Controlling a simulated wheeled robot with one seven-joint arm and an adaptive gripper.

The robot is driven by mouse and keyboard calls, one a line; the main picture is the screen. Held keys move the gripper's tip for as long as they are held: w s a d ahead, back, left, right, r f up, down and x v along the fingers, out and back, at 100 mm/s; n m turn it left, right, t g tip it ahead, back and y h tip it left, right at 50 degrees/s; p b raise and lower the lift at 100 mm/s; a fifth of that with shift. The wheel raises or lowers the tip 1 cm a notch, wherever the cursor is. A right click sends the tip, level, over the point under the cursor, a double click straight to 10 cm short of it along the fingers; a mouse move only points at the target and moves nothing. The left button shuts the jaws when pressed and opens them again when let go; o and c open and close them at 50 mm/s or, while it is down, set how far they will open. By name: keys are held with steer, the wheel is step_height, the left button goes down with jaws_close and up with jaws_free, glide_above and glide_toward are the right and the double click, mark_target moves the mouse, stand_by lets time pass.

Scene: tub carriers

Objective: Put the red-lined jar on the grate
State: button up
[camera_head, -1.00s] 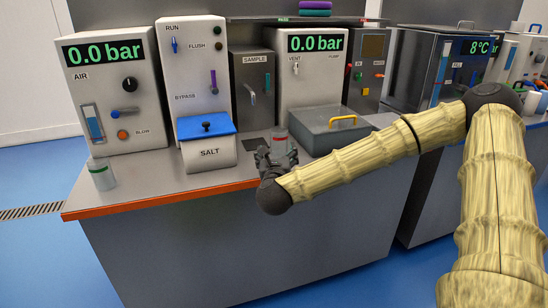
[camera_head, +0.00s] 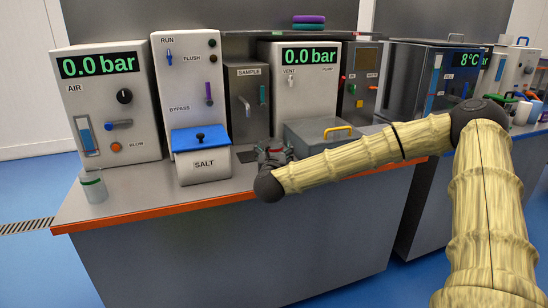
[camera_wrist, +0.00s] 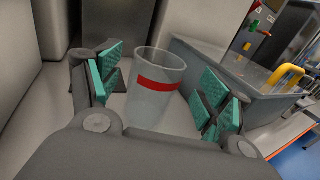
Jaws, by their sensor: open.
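The red-lined jar (camera_wrist: 158,88) is a clear, open-topped cup with a red band, upright on the bench in the wrist view. My gripper (camera_wrist: 167,93) is open, with its green-padded fingers on either side of the jar and visible gaps to it. In the head view my gripper (camera_head: 274,152) is low over the bench, right of the salt box, and largely hides the jar.
The salt box (camera_head: 204,165) with a blue lid stands left of my gripper. A grey box (camera_head: 310,135) with a yellow handle stands close on the right. A green-banded jar (camera_head: 94,188) stands at the bench's left end. Bare bench lies between it and the salt box.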

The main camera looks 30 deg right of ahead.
steer(key=shift+x, duration=1.7)
steer(key=shift+a+f, duration=0.15)
steer(key=c, duration=1.2)
steer(key=shift+c, duration=0.2)
